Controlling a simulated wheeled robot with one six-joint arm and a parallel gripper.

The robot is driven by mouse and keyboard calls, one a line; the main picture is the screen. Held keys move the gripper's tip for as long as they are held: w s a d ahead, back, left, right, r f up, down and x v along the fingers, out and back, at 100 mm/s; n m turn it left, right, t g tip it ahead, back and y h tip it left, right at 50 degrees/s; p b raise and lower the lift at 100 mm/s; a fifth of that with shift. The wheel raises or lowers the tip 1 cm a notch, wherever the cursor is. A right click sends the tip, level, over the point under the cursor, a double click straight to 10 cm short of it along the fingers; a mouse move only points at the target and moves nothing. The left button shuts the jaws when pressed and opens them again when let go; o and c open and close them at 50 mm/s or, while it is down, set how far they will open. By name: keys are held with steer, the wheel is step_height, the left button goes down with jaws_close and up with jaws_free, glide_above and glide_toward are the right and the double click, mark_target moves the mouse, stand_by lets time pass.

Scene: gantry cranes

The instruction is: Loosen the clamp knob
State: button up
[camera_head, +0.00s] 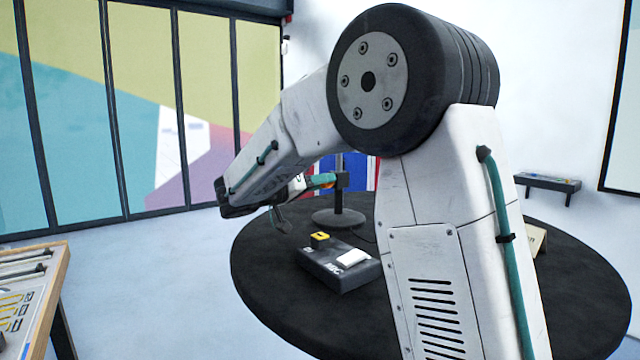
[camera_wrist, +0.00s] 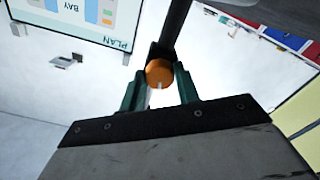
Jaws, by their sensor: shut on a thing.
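The clamp knob is an orange round knob (camera_wrist: 159,73) with a small pale mark on its face, seen in the wrist view. It sits at the end of a dark post or bar (camera_wrist: 174,28). My gripper (camera_wrist: 160,82) has its two green fingers on either side of the knob and is shut on it. In the head view my gripper (camera_head: 322,181) reaches to the dark stand (camera_head: 339,212) on the round black table. A bit of orange shows there between the green fingers and the stand; most of the knob is hidden.
On the round black table (camera_head: 270,290) lies a dark box (camera_head: 338,268) with a yellow block and a white piece on top. A wooden-edged table (camera_head: 58,262) stands at the left. A small dark shelf (camera_head: 548,183) is on the right wall. My arm hides the table's middle.

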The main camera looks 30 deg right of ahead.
steer(key=n, duration=1.4)
stand_by(0.5)
steer(key=o, duration=1)
steer(key=shift+c, duration=0.2)
steer(key=shift+a, duration=0.15)
steer(key=a, duration=0.7)
steer(key=shift+a, duration=0.25)
steer(key=shift+s, duration=0.1)
